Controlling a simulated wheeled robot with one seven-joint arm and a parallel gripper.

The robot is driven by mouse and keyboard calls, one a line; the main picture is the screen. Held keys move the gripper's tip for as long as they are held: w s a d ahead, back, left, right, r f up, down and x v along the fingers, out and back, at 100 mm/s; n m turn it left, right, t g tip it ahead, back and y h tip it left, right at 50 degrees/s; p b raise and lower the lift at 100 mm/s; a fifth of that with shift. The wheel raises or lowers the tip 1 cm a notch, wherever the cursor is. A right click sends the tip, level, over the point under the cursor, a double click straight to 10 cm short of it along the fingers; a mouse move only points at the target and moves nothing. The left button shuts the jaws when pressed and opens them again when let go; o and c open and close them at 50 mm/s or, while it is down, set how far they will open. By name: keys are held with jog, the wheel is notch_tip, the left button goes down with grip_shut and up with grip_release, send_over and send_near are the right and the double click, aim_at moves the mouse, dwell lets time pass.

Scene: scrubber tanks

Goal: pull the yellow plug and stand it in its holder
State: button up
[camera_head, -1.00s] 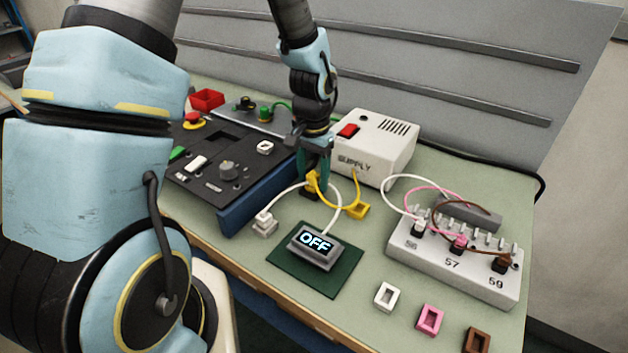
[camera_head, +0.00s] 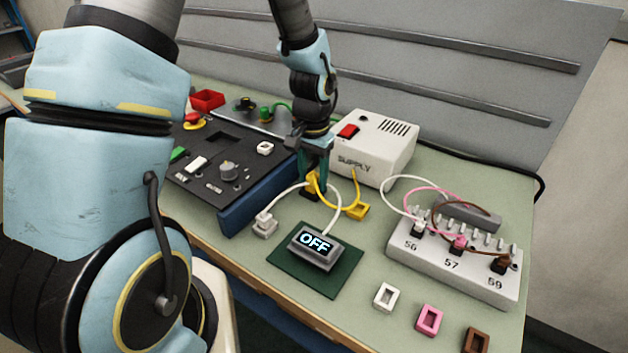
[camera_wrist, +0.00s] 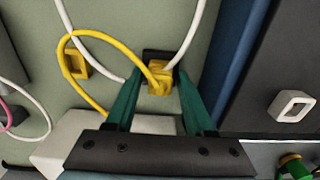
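The yellow plug (camera_head: 312,182) sits on a black socket (camera_wrist: 157,56) on the bench, in front of the supply box. A yellow cable loops from the plug (camera_wrist: 159,83). The yellow holder (camera_head: 357,211), a small open frame, lies on the bench to the right of the plug; in the wrist view the holder (camera_wrist: 76,64) is to its left. My gripper (camera_wrist: 158,75) is open, its green fingers on either side of the plug with a visible gap at each side. In the head view my gripper (camera_head: 313,172) stands above the plug and partly hides it.
The supply box (camera_head: 375,147) stands close behind and right of my gripper, the dark control panel (camera_head: 220,185) close to its left. An OFF display (camera_head: 316,247) on a green mat and a white plug (camera_head: 264,226) are in front. White, pink and brown holders lie front right.

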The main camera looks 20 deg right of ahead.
aim_at(313, 175)
grip_shut()
dwell(1.1)
jog(key=o, duration=0.8)
grip_release()
notch_tip(313, 175, up, 11)
jog(key=b, duration=0.2)
jog(key=shift+f, duration=0.1)
